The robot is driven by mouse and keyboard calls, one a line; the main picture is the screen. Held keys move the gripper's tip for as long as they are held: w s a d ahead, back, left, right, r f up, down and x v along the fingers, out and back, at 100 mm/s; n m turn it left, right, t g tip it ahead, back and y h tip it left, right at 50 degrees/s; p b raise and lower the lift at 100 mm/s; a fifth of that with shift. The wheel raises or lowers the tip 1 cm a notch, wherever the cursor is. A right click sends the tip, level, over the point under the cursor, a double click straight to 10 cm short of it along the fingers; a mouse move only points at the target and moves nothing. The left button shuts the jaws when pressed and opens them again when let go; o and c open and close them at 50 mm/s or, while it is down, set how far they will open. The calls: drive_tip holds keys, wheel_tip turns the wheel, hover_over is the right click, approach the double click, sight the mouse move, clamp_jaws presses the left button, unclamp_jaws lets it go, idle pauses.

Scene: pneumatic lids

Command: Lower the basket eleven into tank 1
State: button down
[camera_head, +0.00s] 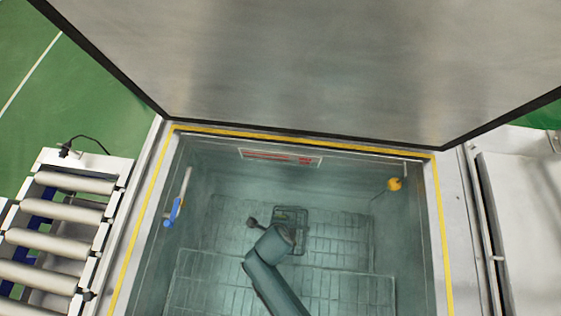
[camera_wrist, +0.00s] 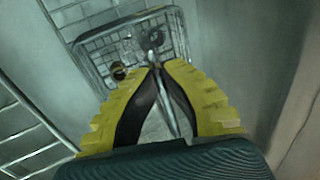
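A small wire basket (camera_wrist: 92,52) lies just beyond my fingertips in the wrist view, with small dark round parts inside it. In the head view the basket (camera_head: 290,212) is low inside the open tank (camera_head: 405,225), partly hidden by my arm. My gripper (camera_wrist: 156,68) has yellow ribbed fingers that come together at the tips around a thin upright metal rod (camera_wrist: 168,105), which seems to be the basket's handle. In the head view my arm hides the fingers. I cannot tell whether the basket touches the tank floor, and no tank number is readable.
The large metal lid (camera_head: 300,60) stands raised behind the tank. Wire racks (camera_head: 335,290) lie low in the tank. A yellow ball float (camera_head: 395,184) and a blue-handled item (camera_head: 174,212) are at its side walls. A roller conveyor (camera_head: 65,212) stands left.

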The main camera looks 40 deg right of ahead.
drive_tip(key=shift+f+b, duration=0.45)
drive_tip(key=shift+f, duration=0.1)
drive_tip(key=c, duration=1.2)
unclamp_jaws()
drive_tip(key=shift+o, duration=0.2)
drive_tip(key=w+d+p+v, duration=0.1)
drive_tip(key=p+v, duration=0.5)
drive_tip(key=v, duration=0.5)
drive_tip(key=w+d+r+p+v, duration=0.1)
drive_tip(key=p+v, duration=0.5)
drive_tip(key=v, duration=0.6)
drive_tip(key=shift+w+d+r, duration=0.3)
drive_tip(key=shift+w+r, duration=0.05)
